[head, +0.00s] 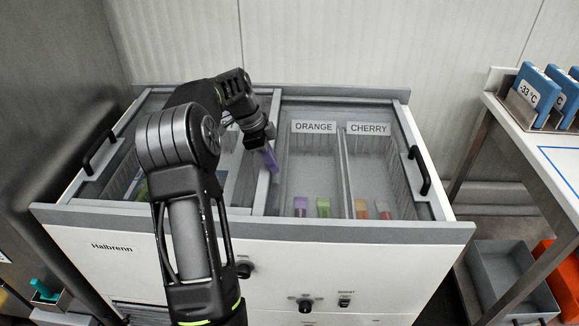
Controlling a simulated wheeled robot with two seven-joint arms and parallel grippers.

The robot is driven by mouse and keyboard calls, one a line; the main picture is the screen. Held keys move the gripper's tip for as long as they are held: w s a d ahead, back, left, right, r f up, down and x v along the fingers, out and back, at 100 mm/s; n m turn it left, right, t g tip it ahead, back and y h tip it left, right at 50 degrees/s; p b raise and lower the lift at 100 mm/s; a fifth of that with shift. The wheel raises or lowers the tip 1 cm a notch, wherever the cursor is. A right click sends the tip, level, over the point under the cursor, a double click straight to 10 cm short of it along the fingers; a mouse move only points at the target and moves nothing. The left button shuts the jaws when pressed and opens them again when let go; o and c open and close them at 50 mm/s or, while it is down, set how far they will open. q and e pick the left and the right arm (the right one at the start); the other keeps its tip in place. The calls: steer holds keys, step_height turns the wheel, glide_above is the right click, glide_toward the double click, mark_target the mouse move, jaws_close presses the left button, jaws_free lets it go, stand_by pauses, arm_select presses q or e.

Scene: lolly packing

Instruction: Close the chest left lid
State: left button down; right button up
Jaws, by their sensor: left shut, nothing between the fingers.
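The white chest (140,250) stands in front of me with a grey rim. Its left half is largely hidden behind my left arm. A black handle (98,152) sits at its left side. I cannot tell clearly how far the left lid's pane covers this half. A pale frame bar (262,185) runs front to back near the chest's middle. My left gripper (270,158) is shut and empty beside this bar, pointing down, with purple at its tips. My right gripper is not in view.
The right half shows bins labelled ORANGE (314,127) and CHERRY (367,129), with several coloured lollies at their front. A black handle (419,170) is at the right side. A side table (540,150) with blue cold packs (540,88) stands at right, a grey crate (497,275) below.

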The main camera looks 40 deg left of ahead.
mark_target(262, 167)
arm_select(q)
steer(key=shift+s+a, duration=1)
steer(key=shift+a, duration=0.25)
steer(key=shift+a, duration=0.1)
steer(key=shift+r, duration=0.1)
steer(key=shift+s+a+r, duration=0.1)
steer(key=shift+a+r, duration=0.05)
steer(key=shift+r, duration=0.1)
steer(key=v, duration=0.4)
steer(key=shift+s, duration=0.1)
step_height(262, 167, up, 3)
steer(key=shift+p, duration=1.1)
steer(key=shift+f, duration=0.1)
